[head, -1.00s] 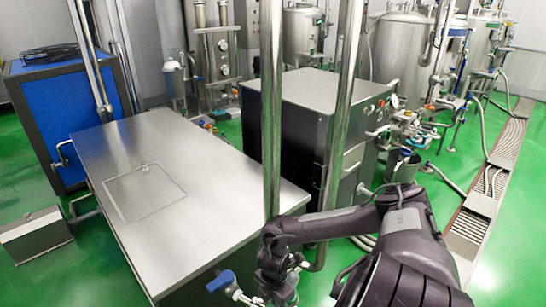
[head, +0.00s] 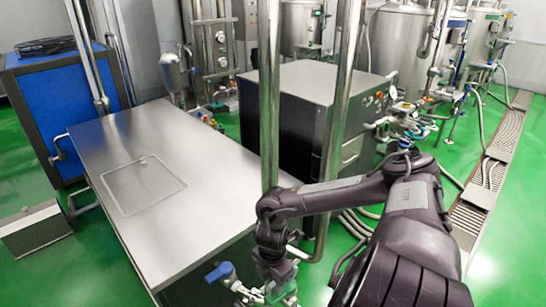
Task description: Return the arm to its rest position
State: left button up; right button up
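My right arm (head: 400,220) comes in from the lower right and bends across to the left. Its forearm lies roughly level, with the wrist at the steel pipes by the right edge of the steel table. My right gripper (head: 281,289) hangs down below the wrist at the bottom edge of the view. Its fingertips are too unclear to tell whether they are open or shut, and I see no held object. My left arm and gripper are not in view.
The steel table (head: 205,200) has a bare top with a square hatch. Upright steel pipes (head: 270,110) and a blue-handled valve (head: 221,272) stand close to my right gripper. A grey steel cabinet (head: 305,95) is behind. Green floor (head: 505,240) is clear at the right.

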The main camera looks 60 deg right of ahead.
jog(key=shift+r, duration=0.9)
